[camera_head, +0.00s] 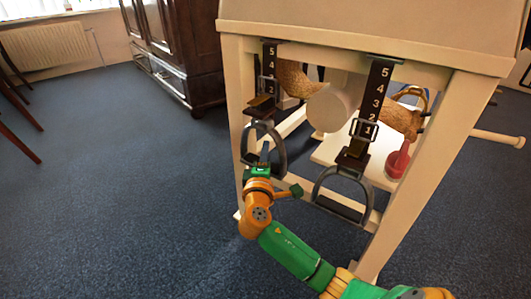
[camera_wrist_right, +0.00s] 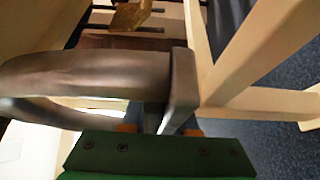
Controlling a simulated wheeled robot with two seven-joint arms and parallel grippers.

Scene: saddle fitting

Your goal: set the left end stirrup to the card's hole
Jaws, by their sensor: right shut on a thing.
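The left end stirrup (camera_head: 281,150) is a dark grey ring hanging from a black strap (camera_head: 270,57) with pale hole numbers; 5, 4 and 2 can be read. Its buckle lies near the 2, but the exact hole cannot be told. My right gripper (camera_head: 262,160) is shut on the lower part of this stirrup. In the right wrist view the stirrup (camera_wrist_right: 110,75) fills the left and middle, close against the green gripper body. The other stirrup (camera_head: 322,190) hangs on a strap (camera_head: 379,80) numbered 5 to 1, its buckle around 1. No card is recognisable. My left gripper is out of view.
A pale wooden stand (camera_head: 470,110) carries both straps; its legs flank the stirrups. A dark cabinet (camera_head: 195,50) stands behind left.

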